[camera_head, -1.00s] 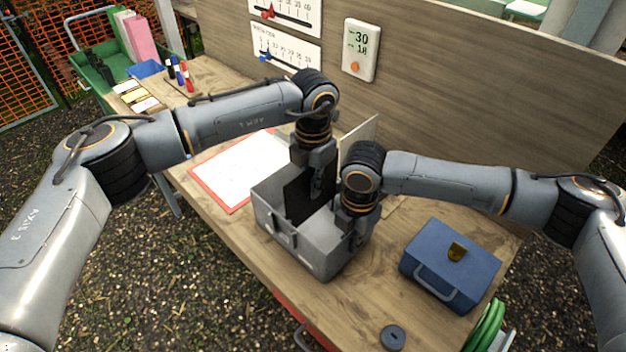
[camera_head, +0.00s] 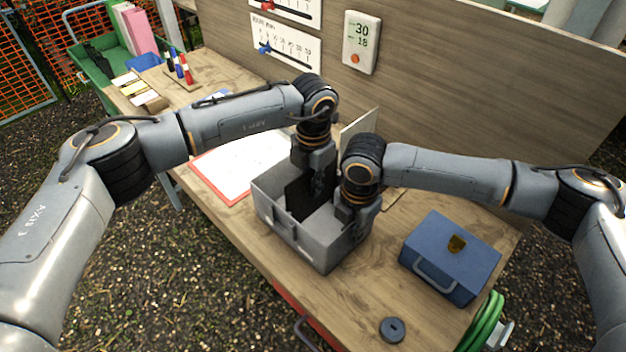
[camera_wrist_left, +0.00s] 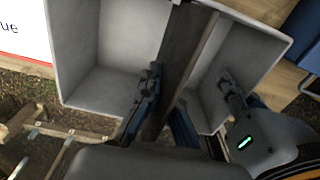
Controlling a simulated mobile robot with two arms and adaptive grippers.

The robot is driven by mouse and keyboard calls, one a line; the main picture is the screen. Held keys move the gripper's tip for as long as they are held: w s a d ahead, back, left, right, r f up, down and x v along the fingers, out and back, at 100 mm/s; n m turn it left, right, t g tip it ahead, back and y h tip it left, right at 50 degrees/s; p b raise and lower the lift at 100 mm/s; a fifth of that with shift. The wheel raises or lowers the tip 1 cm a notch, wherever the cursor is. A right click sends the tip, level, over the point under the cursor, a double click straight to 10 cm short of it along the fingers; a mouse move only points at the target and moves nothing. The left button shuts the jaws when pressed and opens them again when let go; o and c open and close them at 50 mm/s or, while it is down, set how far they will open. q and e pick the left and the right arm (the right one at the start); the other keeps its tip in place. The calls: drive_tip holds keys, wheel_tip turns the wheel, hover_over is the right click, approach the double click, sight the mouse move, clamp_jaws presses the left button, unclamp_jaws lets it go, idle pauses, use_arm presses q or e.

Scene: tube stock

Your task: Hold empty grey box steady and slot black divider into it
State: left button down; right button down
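The grey box (camera_head: 318,250) stands open on the wooden table, and its inside also shows in the left wrist view (camera_wrist_left: 108,62). The black divider (camera_head: 298,194) is upright inside the box, between its walls; its top edge runs through the left wrist view (camera_wrist_left: 196,52). My left gripper (camera_head: 318,192) is above and partly in the box, with its fingers on either side of the divider, shut on it. My right gripper (camera_head: 352,222) is at the box's right wall, one finger inside and one outside, shut on it. The divider's bottom edge is hidden.
A blue case (camera_head: 452,258) stands right of the box, with a dark disc (camera_head: 392,329) near the front edge. A red-bordered sheet (camera_head: 232,168) lies left of the box. Markers (camera_head: 180,68) stand at the far left. A wooden panel (camera_head: 480,100) closes the back.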

use_arm(q)
drive_tip(key=shift+f, duration=0.4)
drive_tip(key=shift+f, duration=0.15)
drive_tip(key=shift+f, duration=1.25)
drive_tip(key=c, duration=1.4)
unclamp_jaws()
drive_tip(key=shift+c, duration=0.2)
wheel_tip(320, 180, up, 12)
